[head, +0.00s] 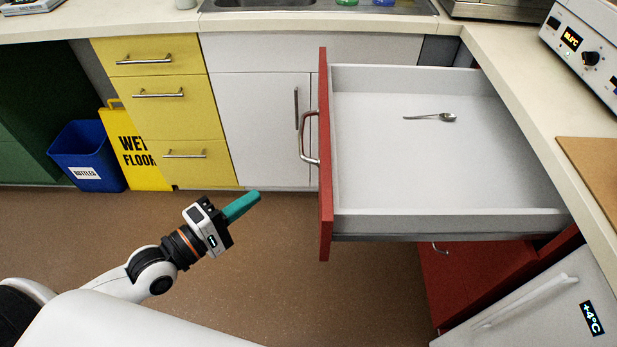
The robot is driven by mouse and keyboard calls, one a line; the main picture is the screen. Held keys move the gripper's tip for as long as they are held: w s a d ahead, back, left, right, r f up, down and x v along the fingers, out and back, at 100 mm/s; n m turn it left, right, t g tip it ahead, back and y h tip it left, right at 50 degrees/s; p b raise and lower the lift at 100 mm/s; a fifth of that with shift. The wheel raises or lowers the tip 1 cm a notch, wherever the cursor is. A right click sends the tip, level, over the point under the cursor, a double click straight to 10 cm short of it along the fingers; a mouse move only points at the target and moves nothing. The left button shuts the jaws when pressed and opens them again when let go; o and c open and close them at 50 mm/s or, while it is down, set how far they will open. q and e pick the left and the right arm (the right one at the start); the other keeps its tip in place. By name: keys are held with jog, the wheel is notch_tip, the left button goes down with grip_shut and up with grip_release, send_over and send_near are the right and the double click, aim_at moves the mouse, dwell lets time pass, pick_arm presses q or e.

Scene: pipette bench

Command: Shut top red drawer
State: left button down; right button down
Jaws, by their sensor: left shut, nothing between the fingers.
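The top red drawer (325,170) is pulled well out from the right-hand counter. Its red front faces left and carries a silver bar handle (304,138). Its inside is white and holds one small metal spoon (432,117). My left gripper (254,198) has teal fingers, shut with nothing between them. It points up and right, to the left of the drawer front and apart from it. My right gripper is not in the view.
A lower red drawer (470,280) sits beneath, beside a white fridge door (545,305) with a long handle. Yellow drawers (160,110), a blue bin (88,155) and a wet-floor sign (130,150) stand at the back left. The brown floor (290,270) left of the drawer is clear.

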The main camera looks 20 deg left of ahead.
pick_arm(q)
send_near(312, 163)
jog(key=w, duration=0.4)
jog(key=shift+w+d, duration=0.2)
jog(key=shift+d, duration=0.05)
jog(key=shift+w+d, duration=0.25)
jog(key=shift+d, duration=0.9)
jog(key=shift+w+d, duration=0.2)
jog(key=shift+d, duration=0.55)
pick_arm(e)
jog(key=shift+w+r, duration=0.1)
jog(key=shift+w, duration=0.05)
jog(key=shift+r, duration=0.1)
